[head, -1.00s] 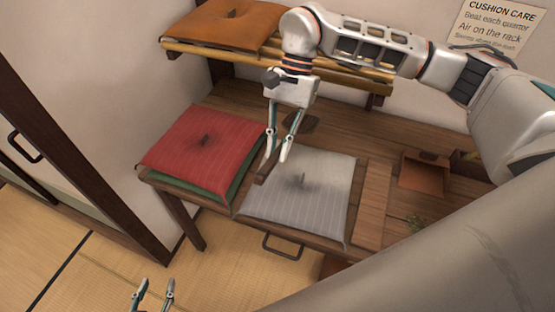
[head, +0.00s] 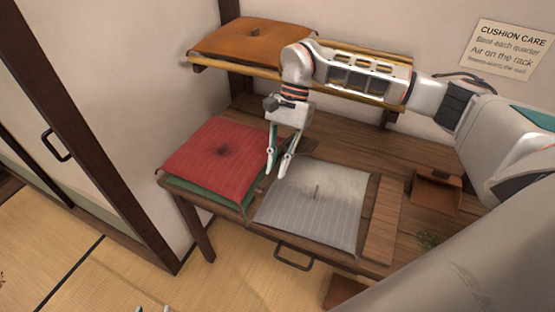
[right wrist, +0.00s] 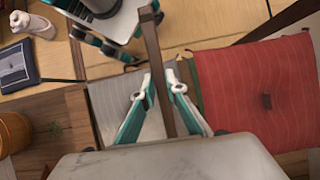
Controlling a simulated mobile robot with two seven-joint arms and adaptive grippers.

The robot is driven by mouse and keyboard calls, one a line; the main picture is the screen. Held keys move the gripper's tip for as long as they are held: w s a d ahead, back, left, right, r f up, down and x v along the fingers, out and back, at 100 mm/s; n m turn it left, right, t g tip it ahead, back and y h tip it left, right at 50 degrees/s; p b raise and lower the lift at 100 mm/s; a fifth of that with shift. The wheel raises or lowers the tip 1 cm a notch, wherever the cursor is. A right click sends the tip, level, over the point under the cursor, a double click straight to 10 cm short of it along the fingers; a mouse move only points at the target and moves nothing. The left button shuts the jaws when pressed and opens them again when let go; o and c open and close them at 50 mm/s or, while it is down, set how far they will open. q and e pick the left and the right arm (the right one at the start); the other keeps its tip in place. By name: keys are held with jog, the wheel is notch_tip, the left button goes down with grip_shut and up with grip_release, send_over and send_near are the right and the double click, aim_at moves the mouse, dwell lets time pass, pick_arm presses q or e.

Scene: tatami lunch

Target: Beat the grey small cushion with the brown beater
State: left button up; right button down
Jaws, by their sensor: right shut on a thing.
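The grey small cushion (head: 325,215) lies flat on the wooden bench, with a tuft at its middle. It also shows behind the fingers in the right wrist view (right wrist: 108,100). My right gripper (head: 278,170) is above the gap between the grey and red cushions. It is shut on the brown beater (right wrist: 153,60), whose dark shaft runs between the fingers in the right wrist view. In the head view the beater is mostly hidden by the gripper. My left gripper (head: 151,309) shows only two separated fingertips at the bottom edge of the head view.
A red cushion (head: 205,165) lies on a green one (head: 208,198) left of the grey cushion. An orange cushion (head: 250,42) rests on the rack above. A brown box (head: 435,192) and a small plant (head: 428,240) are at the right of the bench.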

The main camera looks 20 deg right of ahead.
notch_tip(320, 180, down, 6)
jog(key=shift+r+b, duration=0.1)
jog(key=shift+b, duration=1.1)
jog(key=shift+r, duration=0.1)
notch_tip(320, 180, up, 9)
jog(key=p, duration=0.6)
jog(key=shift+r, duration=0.1)
pick_arm(q)
notch_tip(320, 180, down, 6)
jog(key=s+b, duration=0.1)
jog(key=b, duration=0.5)
pick_arm(e)
notch_tip(320, 180, down, 11)
jog(key=shift+f, duration=0.1)
notch_tip(320, 180, up, 11)
jog(key=p, duration=0.6)
pick_arm(q)
notch_tip(320, 180, up, 8)
jog(key=shift+w+f, duration=0.15)
jog(key=shift+w, duration=0.1)
